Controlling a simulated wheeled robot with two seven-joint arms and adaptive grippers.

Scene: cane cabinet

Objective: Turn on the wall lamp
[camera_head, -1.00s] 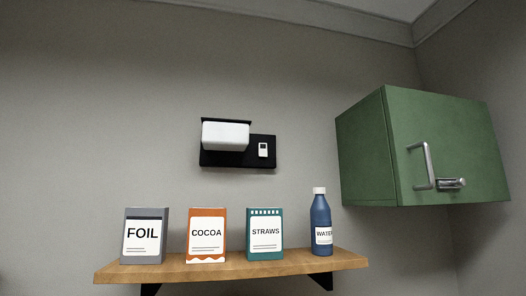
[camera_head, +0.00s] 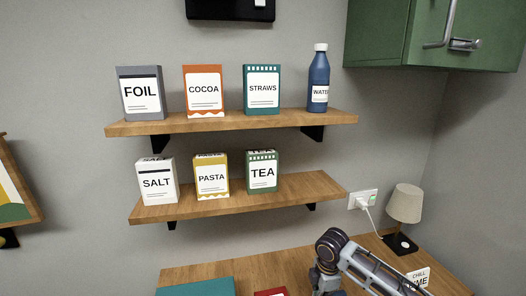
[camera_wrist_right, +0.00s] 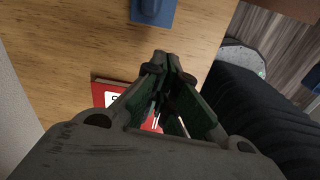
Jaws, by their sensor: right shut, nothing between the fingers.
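The wall lamp's black back plate (camera_head: 230,10) is cut off by the top edge of the head view. Only its lower part shows, with the bottom of a small white switch (camera_head: 260,2) at its right; the white lamp head is out of frame. My right gripper (camera_wrist_right: 168,68) is shut and empty in the right wrist view, above a wooden table top with a red item beneath it. My right arm shows low in the head view, well below the lamp. My left gripper is in neither current view.
An upper shelf (camera_head: 225,126) holds boxes and a blue bottle (camera_head: 318,80); a lower shelf (camera_head: 290,193) holds three boxes. A green cabinet (camera_head: 385,35) hangs at right. A table lamp (camera_head: 404,203) stands on the wooden table (camera_head: 215,272), near a wall socket (camera_head: 362,200).

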